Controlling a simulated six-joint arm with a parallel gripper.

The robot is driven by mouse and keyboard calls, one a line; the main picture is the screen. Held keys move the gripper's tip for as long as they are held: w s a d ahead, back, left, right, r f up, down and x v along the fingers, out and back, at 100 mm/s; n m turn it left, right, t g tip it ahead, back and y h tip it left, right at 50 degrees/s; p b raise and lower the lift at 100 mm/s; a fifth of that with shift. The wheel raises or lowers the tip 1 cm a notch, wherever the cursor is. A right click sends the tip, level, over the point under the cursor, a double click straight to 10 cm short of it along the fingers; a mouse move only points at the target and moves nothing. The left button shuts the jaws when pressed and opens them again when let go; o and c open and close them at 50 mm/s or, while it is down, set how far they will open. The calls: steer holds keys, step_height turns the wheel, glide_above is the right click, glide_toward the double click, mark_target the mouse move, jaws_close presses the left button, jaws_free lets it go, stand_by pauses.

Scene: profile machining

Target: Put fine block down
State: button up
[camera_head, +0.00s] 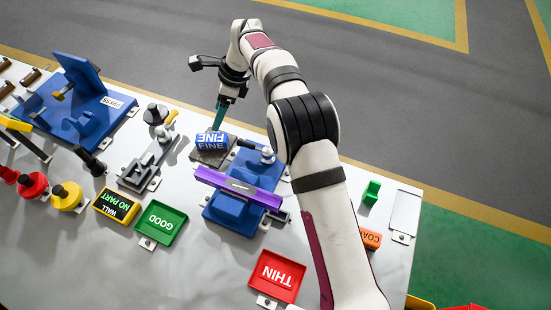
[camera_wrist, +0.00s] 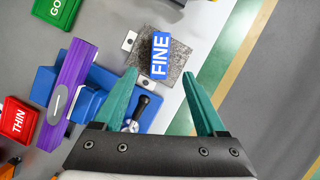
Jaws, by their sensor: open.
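The blue fine block (camera_head: 212,140), lettered FINE in white, rests on a dark grey square pad (camera_head: 214,156) on the table. In the wrist view the block (camera_wrist: 160,56) lies on the speckled grey pad (camera_wrist: 176,76), beyond my fingertips. My gripper (camera_head: 221,109) has teal fingers and is just above and behind the block in the head view. In the wrist view my gripper (camera_wrist: 162,76) is open, its fingers spread wide with nothing held between them. The block appears clear of both fingers.
A blue fixture (camera_head: 235,209) holding a purple bar (camera_head: 238,188) stands right beside the pad. A grey clamp (camera_head: 150,165) stands to its left. Green GOOD (camera_head: 160,223) and red THIN (camera_head: 277,274) trays sit nearer the front. An orange block (camera_head: 370,238) lies at right.

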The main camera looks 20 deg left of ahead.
steer(key=s+d+r+n, duration=0.15)
steer(key=d+r, duration=0.25)
steer(key=d, duration=0.4)
steer(key=s+d+r+n+t+h, duration=0.1)
steer(key=s+d+r, duration=0.1)
steer(key=d+r, duration=0.5)
steer(key=s+d+r+n, duration=0.1)
steer(key=d+r, duration=0.1)
steer(key=d, duration=0.8)
steer(key=s+d+f+n, duration=0.2)
steer(key=s+d, duration=0.5)
steer(key=s, duration=0.3)
steer(key=s+d+f+n+h, duration=0.1)
steer(key=s+d+f+n, duration=0.1)
steer(key=s+d, duration=0.5)
steer(key=s, duration=0.4)
steer(key=shift+s+d+t, duration=0.15)
steer(key=shift+d+t, duration=0.15)
steer(key=shift+o, duration=0.5)
